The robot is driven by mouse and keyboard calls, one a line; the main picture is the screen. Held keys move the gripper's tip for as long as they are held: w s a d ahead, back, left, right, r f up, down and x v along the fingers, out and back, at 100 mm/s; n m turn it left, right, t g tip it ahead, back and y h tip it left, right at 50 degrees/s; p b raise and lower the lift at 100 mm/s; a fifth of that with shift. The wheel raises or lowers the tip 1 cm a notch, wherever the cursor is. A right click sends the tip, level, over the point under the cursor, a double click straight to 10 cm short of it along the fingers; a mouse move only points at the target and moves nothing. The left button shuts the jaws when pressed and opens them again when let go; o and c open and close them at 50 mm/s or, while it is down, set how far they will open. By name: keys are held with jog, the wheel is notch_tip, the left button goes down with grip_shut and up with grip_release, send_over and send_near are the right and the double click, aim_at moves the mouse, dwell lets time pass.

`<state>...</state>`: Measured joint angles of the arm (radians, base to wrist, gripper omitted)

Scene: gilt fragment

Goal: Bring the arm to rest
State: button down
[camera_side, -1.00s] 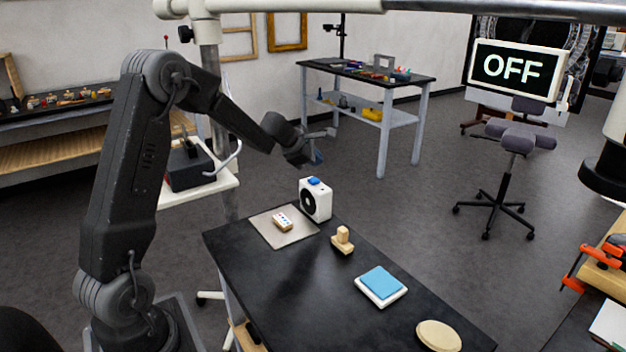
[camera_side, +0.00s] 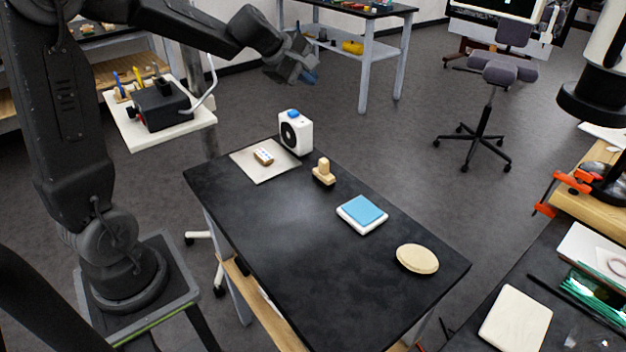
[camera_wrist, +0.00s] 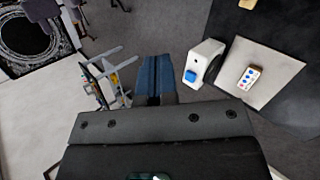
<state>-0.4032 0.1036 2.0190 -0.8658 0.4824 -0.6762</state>
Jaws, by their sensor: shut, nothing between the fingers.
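My gripper (camera_side: 308,78) is shut and empty, its blue fingertips together, held in the air beyond the far end of the black worktable (camera_side: 290,240). In the wrist view, the closed blue fingers (camera_wrist: 156,76) show beside the white box with a blue button (camera_wrist: 202,64), touching nothing that I can see. In the side view, that box (camera_side: 296,132) stands upright at the table's far end, below my gripper. A small pale block with coloured dots (camera_side: 263,156) lies on a grey mat (camera_side: 282,172) next to it.
On the worktable also stand a wooden stamp-like piece (camera_side: 323,173), a blue-topped pad (camera_side: 362,213) and a beige oval disc (camera_side: 417,258). A white side stand (camera_side: 190,122) with a black device is at left. Open floor surrounds the gripper's side of the table.

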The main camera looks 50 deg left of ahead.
jog(key=s+d+r+m+g+h, duration=0.1)
jog(key=s+d+r+m, duration=0.2)
jog(key=s+d+m, duration=0.5)
jog(key=s+d+f+m+g+y, duration=0.1)
jog(key=s+d+f+m, duration=0.1)
jog(key=s+m, duration=0.4)
jog(key=s+d+f+m+g+y, duration=0.1)
jog(key=s+d+m, duration=0.4)
jog(key=s, duration=0.7)
jog(key=shift+s+f+m, duration=0.3)
jog(key=shift+f+m, duration=0.05)
jog(key=shift+m, duration=0.15)
